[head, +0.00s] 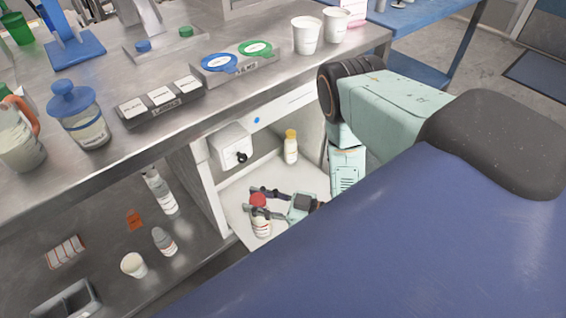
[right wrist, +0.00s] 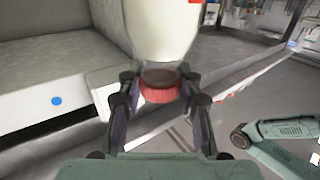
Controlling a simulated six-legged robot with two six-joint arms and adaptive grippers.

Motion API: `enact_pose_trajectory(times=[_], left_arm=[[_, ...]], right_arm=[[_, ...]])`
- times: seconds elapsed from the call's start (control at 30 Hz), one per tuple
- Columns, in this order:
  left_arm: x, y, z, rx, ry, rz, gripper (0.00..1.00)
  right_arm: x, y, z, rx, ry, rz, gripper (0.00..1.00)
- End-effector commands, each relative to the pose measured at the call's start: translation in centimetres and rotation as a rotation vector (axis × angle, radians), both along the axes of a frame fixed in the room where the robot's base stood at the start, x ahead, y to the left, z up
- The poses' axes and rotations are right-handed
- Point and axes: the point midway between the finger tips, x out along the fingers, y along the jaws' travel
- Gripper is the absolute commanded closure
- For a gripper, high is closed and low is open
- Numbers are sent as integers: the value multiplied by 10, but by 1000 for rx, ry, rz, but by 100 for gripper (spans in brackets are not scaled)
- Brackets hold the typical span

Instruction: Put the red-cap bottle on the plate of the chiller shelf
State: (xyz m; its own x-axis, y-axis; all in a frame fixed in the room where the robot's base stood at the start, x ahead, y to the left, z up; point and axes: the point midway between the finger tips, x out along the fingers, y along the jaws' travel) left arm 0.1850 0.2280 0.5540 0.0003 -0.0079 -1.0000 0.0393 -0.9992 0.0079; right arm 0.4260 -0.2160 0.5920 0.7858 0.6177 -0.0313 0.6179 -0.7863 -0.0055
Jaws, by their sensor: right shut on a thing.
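The red-cap bottle (head: 261,226) has a pale body with a label and shows upright in the head view. My right gripper (head: 257,201) is shut on it near the cap. In the right wrist view, the fingers (right wrist: 159,98) flank the red cap (right wrist: 160,94), with the white body beyond it. The chiller shelf is an open white compartment under the counter, and its pale plate (head: 303,178) lies around and behind the bottle. The bottle is over the plate's front part; I cannot tell whether its base touches. My left gripper is not in view.
A yellow-cap bottle (head: 290,150) stands at the back of the compartment. A white box with a black knob (head: 231,146) is on its left wall. The steel counter (head: 200,112) overhangs it. Bottles and a cup (head: 133,265) stand on the lower steel shelf to the left.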

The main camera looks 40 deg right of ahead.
Motion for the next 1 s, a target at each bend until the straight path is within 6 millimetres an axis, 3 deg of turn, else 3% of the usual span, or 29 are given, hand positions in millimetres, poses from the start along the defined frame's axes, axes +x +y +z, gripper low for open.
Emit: enact_pose_trajectory(times=[0.03, 0.2, 0.43, 0.8, 1.0], left_arm=[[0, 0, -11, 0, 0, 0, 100], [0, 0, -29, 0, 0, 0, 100], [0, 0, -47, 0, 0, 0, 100], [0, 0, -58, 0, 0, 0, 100], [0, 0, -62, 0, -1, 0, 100]], right_arm=[[2, -2, -17, 1, -3, -24, 100], [17, -16, -49, -1, -14, -133, 100], [40, -40, -73, 2, -31, -301, 100], [74, -88, -65, 8, -43, -551, 100], [77, -96, -66, 8, -42, -589, 100]])
